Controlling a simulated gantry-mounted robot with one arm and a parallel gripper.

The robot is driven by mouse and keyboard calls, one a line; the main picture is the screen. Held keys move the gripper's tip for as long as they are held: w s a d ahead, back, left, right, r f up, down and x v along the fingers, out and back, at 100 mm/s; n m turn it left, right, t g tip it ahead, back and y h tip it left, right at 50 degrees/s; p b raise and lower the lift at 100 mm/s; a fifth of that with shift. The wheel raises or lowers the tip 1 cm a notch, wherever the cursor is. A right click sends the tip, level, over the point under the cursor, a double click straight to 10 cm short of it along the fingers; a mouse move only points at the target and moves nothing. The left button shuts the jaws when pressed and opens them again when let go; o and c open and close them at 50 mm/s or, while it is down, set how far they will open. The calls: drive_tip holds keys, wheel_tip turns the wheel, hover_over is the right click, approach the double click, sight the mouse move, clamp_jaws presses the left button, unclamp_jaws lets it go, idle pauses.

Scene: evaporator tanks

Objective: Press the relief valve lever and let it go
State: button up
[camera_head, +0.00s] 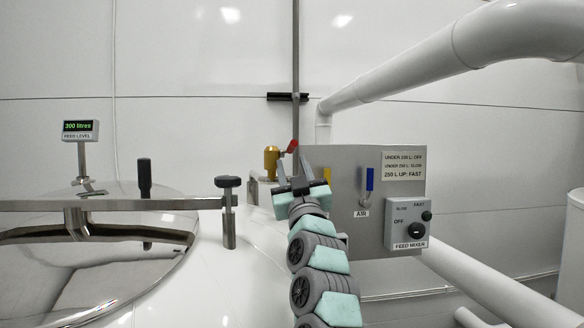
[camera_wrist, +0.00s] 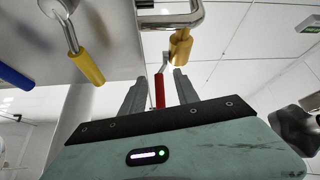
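The relief valve is a brass-yellow body (camera_head: 271,161) with a red lever (camera_head: 292,146) that slants up to the right in the head view. In the wrist view the brass body (camera_wrist: 180,48) hangs near the top, and the red lever (camera_wrist: 159,91) shows between my fingers. My gripper (camera_head: 292,170) is just below and right of the valve in the head view. Its two fingers (camera_wrist: 159,88) are spread, with visible gaps on both sides of the lever. I cannot tell whether the lever lies at fingertip depth. No contact is visible.
A grey panel (camera_head: 346,165) stands right of my gripper, with a blue AIR lever (camera_head: 370,178) and a feed mixer box (camera_head: 408,222). A yellow handle (camera_wrist: 88,67) is close by. The tank lid (camera_head: 100,265) and black clamp knob (camera_head: 228,182) are left. A display (camera_head: 80,129) reads 300 litres.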

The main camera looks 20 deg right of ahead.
drive_tip(key=b+v, duration=0.1)
drive_tip(key=v, duration=0.9)
idle(0.3)
